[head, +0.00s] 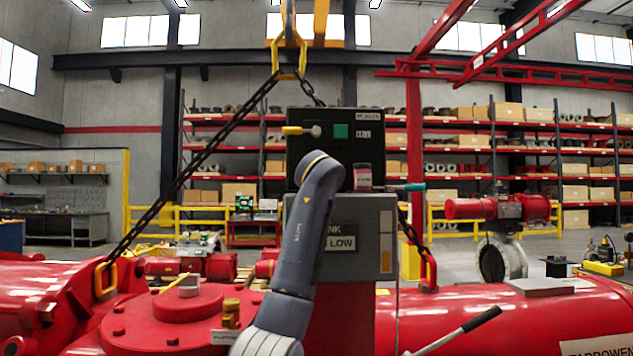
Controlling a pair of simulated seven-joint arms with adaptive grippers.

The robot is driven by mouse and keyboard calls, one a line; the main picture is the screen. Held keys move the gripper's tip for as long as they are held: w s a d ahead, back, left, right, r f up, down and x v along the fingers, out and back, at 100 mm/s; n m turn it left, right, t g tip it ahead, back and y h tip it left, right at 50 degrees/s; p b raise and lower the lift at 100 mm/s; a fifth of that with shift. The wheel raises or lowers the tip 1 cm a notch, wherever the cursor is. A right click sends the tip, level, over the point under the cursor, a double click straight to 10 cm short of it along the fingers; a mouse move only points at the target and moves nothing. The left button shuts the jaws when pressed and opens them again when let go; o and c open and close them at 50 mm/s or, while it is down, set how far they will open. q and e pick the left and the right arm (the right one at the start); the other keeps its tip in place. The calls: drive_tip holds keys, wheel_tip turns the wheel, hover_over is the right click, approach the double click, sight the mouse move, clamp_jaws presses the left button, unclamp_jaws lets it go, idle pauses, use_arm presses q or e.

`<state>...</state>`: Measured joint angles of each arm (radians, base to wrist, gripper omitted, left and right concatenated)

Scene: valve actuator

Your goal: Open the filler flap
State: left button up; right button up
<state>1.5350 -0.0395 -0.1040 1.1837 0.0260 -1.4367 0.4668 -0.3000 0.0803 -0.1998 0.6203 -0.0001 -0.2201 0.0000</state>
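I cannot clearly make out the filler flap. A grey tank box (372,235) stands in the middle, with a label (341,243) reading "LOW" on its front. On its top are a small red and grey cylinder (362,177) and a teal-ended piece (408,187) pointing right. I cannot tell whether either belongs to the flap. One of my arms rises from the bottom centre and bends in front of the box's left side, hiding part of it. Neither gripper's fingers show.
A black control box (335,136) with a yellow lever (296,130) and green button stands behind. A chain (190,170) runs down left from a yellow hook (288,50). Red actuator cylinders (520,315) lie below. A black-gripped lever (465,328) sticks up at front right.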

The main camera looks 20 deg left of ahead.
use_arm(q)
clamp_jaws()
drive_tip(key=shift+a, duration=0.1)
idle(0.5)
